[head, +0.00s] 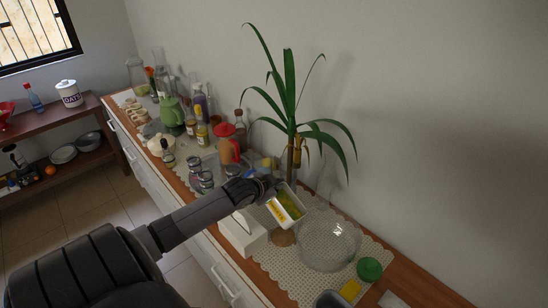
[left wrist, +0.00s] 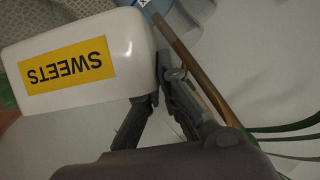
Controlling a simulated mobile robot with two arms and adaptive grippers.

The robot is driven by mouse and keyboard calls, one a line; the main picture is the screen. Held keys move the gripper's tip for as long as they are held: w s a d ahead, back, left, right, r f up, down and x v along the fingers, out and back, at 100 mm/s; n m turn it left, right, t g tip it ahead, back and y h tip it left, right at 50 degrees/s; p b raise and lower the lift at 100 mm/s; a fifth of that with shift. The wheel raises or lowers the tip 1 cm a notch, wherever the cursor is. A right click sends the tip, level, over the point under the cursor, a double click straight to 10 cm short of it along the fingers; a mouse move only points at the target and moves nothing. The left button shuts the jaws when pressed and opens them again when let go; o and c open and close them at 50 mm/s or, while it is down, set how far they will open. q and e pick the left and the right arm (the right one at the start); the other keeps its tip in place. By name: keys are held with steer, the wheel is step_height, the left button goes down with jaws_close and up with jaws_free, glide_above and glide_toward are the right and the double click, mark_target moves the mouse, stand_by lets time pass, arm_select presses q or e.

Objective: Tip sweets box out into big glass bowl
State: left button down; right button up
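The sweets box (head: 286,207) is white with a yellow label and is tilted in the head view, with yellow-green contents showing inside. My left gripper (head: 270,187) is shut on its upper left edge and holds it above the counter, left of the big glass bowl (head: 329,246). The bowl is clear and looks empty, standing on a lace mat. In the left wrist view the sweets box (left wrist: 80,62) shows its SWEETS label upside down, and my gripper's fingers (left wrist: 158,100) pinch its edge. My right gripper is in neither view.
A potted plant (head: 293,125) with long leaves stands behind the box. A white box (head: 243,233) and a brown round thing (head: 283,238) are left of the bowl. A green-lidded jar (head: 369,269) is at its front right. Bottles and jars crowd the counter's far end.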

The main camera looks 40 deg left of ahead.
arm_select(q)
steer(key=shift+w+d+r+m+g+y, duration=0.3)
steer(key=shift+d+r+y, duration=0.1)
steer(key=shift+r, duration=0.2)
steer(key=w+d+f+m+g+y+b, duration=0.1)
steer(key=w+d+m+y+b, duration=0.2)
steer(key=d, duration=0.5)
steer(key=w+d+f+m+g+y+b, duration=0.1)
steer(key=w+d+m+y+b, duration=0.3)
steer(key=d+y, duration=0.5)
steer(key=shift+w+f+m+g+y, duration=0.25)
steer(key=shift+w+m+g, duration=0.6)
steer(key=shift+m, duration=0.85)
steer(key=shift+w+r, duration=0.1)
stand_by(0.3)
